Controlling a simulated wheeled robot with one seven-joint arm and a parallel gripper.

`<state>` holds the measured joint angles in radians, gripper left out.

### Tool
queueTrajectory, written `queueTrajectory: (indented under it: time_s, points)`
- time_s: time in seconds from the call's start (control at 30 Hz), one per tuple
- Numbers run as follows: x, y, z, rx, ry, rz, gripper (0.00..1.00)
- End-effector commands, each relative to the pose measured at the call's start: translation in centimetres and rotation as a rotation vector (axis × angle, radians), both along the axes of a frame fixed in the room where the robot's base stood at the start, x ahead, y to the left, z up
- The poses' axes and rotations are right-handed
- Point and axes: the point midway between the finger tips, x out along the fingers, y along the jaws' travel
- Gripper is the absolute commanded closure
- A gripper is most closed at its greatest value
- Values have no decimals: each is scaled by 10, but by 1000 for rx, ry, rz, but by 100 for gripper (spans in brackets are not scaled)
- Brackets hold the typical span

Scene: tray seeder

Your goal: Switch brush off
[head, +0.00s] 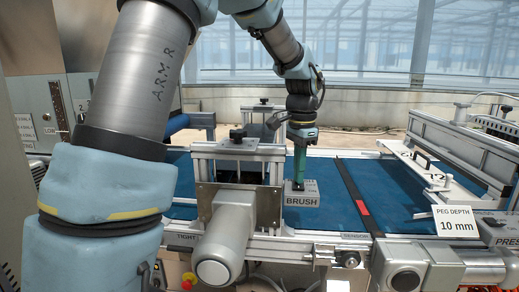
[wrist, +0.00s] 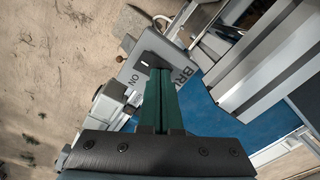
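The brush switch box (head: 301,198) is a grey box labelled BRUSH, standing beside the blue belt in the head view. In the wrist view the box (wrist: 182,58) shows an ON marking and part of the BRUSH lettering. A black switch part (wrist: 150,60) shows on its face, right at my fingertips. My gripper (head: 299,181) points down at the top of the box. In the wrist view its green fingers (wrist: 159,72) lie together with only a thin line between them. The fingers cover much of the switch, so its lever position and any contact are hidden.
A metal frame with a grey motor cylinder (head: 221,240) stands left of the box. The blue belt (head: 395,190) runs behind and to the right. A PEG DEPTH 10 mm sign (head: 455,222) and another framed unit stand at the right.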

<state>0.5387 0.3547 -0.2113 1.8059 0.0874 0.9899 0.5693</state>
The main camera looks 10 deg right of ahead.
Motion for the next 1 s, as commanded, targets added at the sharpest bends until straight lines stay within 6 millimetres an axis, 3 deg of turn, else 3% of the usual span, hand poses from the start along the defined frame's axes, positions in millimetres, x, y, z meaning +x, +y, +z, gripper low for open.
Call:
queueTrajectory:
  time_s: [0.27,1.0]
  points:
    - [0,0,3,1,1,0,100]
    - [0,0,61,0,0,0,100]
